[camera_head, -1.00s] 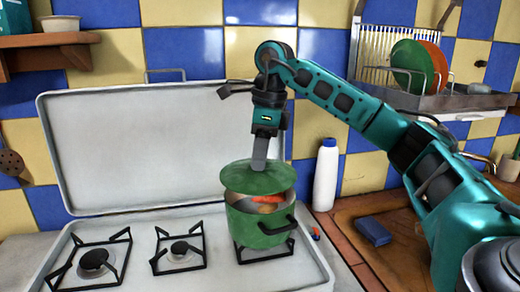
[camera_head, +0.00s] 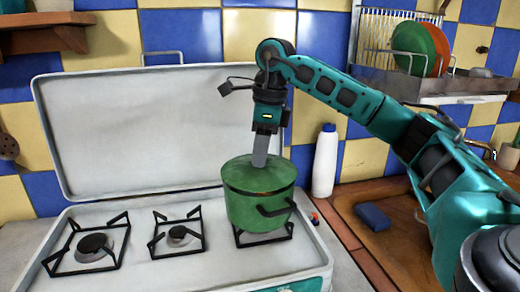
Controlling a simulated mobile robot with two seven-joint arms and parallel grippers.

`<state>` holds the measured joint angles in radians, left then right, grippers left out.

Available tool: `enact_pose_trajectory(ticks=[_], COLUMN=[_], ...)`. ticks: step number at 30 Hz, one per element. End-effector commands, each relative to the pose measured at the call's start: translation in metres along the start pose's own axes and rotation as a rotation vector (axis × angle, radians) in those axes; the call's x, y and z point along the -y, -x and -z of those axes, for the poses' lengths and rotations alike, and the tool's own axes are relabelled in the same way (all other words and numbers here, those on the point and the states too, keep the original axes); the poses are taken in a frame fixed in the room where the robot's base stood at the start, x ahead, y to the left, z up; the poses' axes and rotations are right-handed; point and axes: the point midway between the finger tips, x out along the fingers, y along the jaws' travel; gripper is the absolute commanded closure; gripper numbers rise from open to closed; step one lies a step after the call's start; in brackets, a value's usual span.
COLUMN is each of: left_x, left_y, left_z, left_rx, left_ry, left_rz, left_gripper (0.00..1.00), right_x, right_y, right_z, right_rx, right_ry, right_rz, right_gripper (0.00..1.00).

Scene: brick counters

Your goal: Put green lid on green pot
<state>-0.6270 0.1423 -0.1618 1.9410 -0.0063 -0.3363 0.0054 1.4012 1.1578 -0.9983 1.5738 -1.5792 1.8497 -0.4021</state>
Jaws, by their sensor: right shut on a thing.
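The green pot (camera_head: 250,211) stands on the right burner of the white stove, its dark handle towards the front right. The green lid (camera_head: 240,176) lies over the top of the pot and covers its opening, so the contents are hidden. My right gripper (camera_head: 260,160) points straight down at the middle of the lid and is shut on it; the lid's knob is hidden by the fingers. My left gripper is not in view.
Two free burners (camera_head: 92,244) are to the left of the pot, and the raised stove cover (camera_head: 150,130) stands behind. A white bottle (camera_head: 325,162) stands right of the pot. A blue sponge (camera_head: 373,217) lies on the wooden counter. A dish rack (camera_head: 430,88) hangs at the upper right.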

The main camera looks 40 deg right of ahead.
Motion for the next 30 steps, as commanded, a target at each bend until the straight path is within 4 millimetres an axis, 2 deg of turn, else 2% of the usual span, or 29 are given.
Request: enact_pose_trajectory(ticks=[30], left_x=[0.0], left_y=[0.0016], left_z=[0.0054], left_rx=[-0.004], left_ry=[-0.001], left_rz=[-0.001], left_gripper=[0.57], right_x=[0.0001], right_y=[0.0001], right_z=[-0.0002], right_rx=[0.001], right_ry=[0.0], right_rz=[0.001], right_gripper=[1.0])
